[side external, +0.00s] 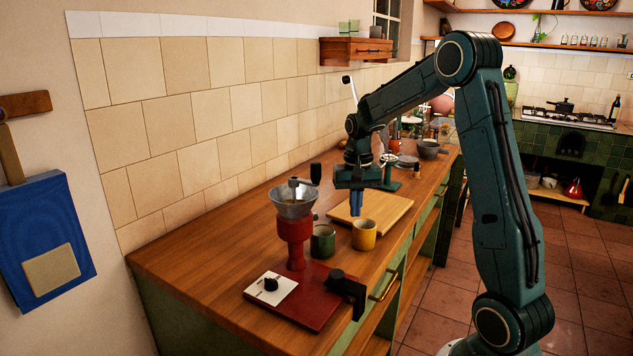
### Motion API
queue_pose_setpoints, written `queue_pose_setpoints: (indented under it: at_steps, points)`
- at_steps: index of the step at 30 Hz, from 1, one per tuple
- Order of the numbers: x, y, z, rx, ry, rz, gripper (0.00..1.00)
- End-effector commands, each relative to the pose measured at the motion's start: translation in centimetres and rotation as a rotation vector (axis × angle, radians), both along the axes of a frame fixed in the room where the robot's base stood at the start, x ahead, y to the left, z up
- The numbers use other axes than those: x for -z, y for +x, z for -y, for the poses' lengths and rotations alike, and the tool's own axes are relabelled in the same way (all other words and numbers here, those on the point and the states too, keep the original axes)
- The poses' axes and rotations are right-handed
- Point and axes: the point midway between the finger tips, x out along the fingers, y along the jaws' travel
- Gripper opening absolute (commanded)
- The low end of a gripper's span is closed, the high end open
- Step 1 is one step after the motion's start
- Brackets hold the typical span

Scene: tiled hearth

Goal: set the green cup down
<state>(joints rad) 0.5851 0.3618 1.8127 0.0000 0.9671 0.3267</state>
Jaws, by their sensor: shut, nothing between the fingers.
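The green cup (322,241) stands upright on the wooden counter, between the red grinder and a yellow cup (364,235). My gripper (356,203) points down above the light wooden board, up and to the right of the green cup and apart from it. Its blue fingers are shut with nothing between them. The fingertips are just above and behind the yellow cup in the picture; whether they touch anything is hard to tell.
A red grinder (295,228) with a metal hopper stands left of the green cup, on a dark red base (318,302). A light wooden board (393,209) lies behind the cups. Bowls and bottles crowd the far counter. The counter's left part (215,240) is clear.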

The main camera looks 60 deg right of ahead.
Motion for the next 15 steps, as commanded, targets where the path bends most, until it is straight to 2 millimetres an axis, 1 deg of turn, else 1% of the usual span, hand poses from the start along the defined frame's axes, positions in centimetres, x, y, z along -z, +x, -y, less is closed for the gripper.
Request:
queue_pose_setpoints:
  at_steps: [3, 15]
  points:
    - [-0.08, -0.02, 0.04, 0.168, 0.000, 0.000, 0.00]
    - [-0.28, -0.07, 0.11, 0.722, 0.000, 0.000, 0.00]
